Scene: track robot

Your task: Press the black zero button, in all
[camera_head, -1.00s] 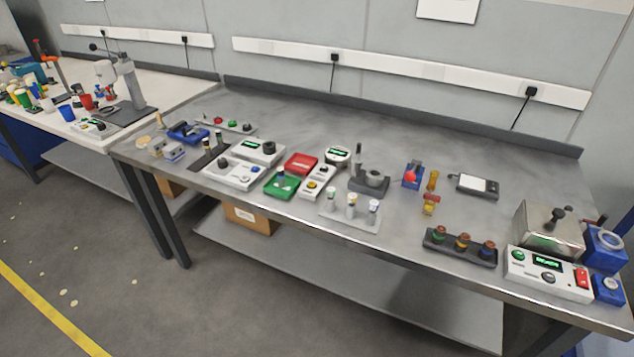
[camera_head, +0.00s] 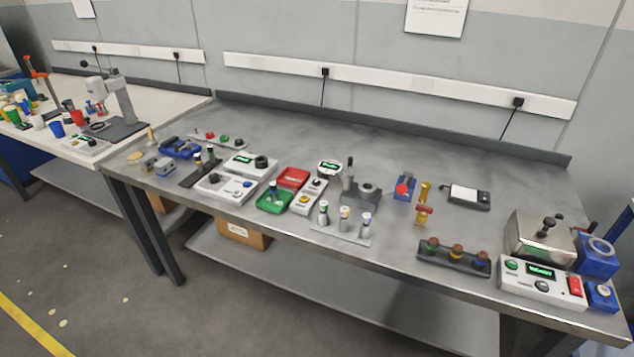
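Neither of my grippers shows in the head view. No button can be read as marked zero at this size. A small strip (camera_head: 217,140) at the back left of the metal table bears a red button (camera_head: 210,135), a green button (camera_head: 224,138) and a dark button (camera_head: 240,143). A white console (camera_head: 225,187) in front has a dark round knob (camera_head: 213,178) and a blue button. Another white unit (camera_head: 246,163) behind it has a green display and a black knob (camera_head: 262,161). A round white device (camera_head: 329,168) with a green display stands right of these.
A flat dark scale-like device (camera_head: 468,196) lies at the right. A white control box (camera_head: 541,284) with a lit display and a metal box (camera_head: 540,238) fill the right end. The table's back middle is clear.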

